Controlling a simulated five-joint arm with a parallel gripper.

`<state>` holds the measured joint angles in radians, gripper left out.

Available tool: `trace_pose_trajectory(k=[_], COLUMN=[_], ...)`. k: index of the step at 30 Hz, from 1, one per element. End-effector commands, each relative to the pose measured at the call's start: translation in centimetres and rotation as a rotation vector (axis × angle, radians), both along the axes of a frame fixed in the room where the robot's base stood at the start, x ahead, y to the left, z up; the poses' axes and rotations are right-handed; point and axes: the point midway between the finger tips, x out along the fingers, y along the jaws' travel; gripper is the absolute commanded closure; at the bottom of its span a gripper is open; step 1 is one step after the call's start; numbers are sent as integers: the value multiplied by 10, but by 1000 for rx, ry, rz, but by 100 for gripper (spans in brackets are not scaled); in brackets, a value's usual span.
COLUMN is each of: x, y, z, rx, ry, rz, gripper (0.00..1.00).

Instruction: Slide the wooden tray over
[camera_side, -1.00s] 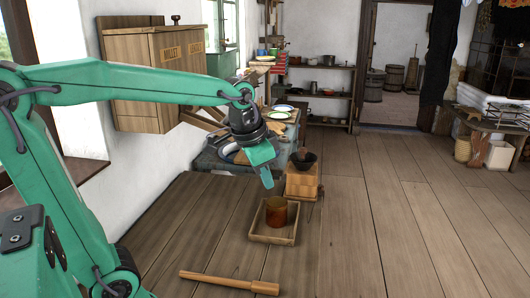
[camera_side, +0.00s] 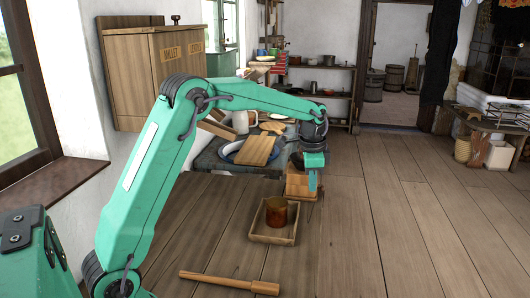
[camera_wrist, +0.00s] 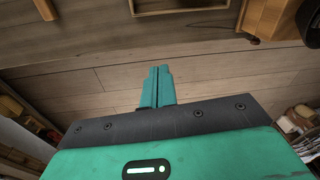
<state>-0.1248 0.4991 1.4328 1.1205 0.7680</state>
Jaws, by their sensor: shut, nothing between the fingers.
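The wooden tray (camera_side: 271,239) is a shallow open box on the plank surface, with a brown cup (camera_side: 276,212) standing in it. Part of the tray's edge (camera_wrist: 185,11) shows at the top of the wrist view. My gripper (camera_side: 312,188) is shut and empty, pointing down. In the side view it is to the right of the tray and farther back, apart from it. Its two fingers (camera_wrist: 157,72) lie together in the wrist view, with bare planks between them and the tray.
A wooden box (camera_side: 297,186) stands behind the tray, partly hidden by my gripper; it also shows in the wrist view (camera_wrist: 266,18). A wooden mallet (camera_side: 229,282) lies in front of the tray. The planks right of the tray are clear.

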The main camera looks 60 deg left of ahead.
Motion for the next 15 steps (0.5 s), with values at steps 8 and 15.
trace_pose_trajectory(k=[8, 15], x=[35, 46], y=[16, 22], z=[-54, -75], rx=[-2, -4], ry=[65, 88], rz=[-97, -139], gripper=[100, 100])
